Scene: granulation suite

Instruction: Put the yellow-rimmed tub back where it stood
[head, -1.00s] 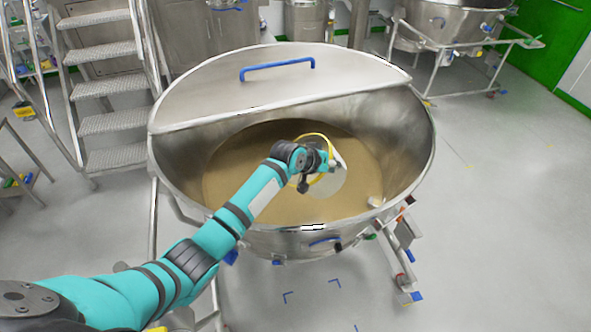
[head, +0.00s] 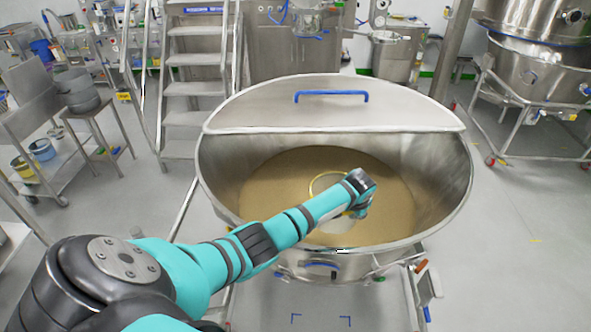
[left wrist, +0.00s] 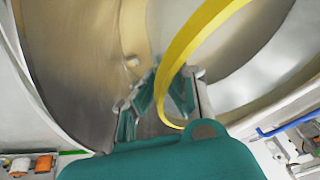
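The yellow-rimmed tub shows its thin yellow rim (head: 318,183) and pale, translucent body (head: 337,228) in the head view, inside the big steel bowl (head: 455,190). My left arm reaches over the bowl's near side and hides part of the tub. My left gripper (head: 361,210) is at the tub's right side, its fingers mostly hidden by the wrist. In the left wrist view the yellow rim (left wrist: 198,32) curves past the fingertips (left wrist: 171,80), which look closed on the tub's edge. Whether the tub touches the powder (head: 290,165) is unclear. My right gripper is out of view.
The bowl's half lid with a blue handle (head: 331,94) covers its far part. Steel steps (head: 195,90) stand behind it. Floor at right is open.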

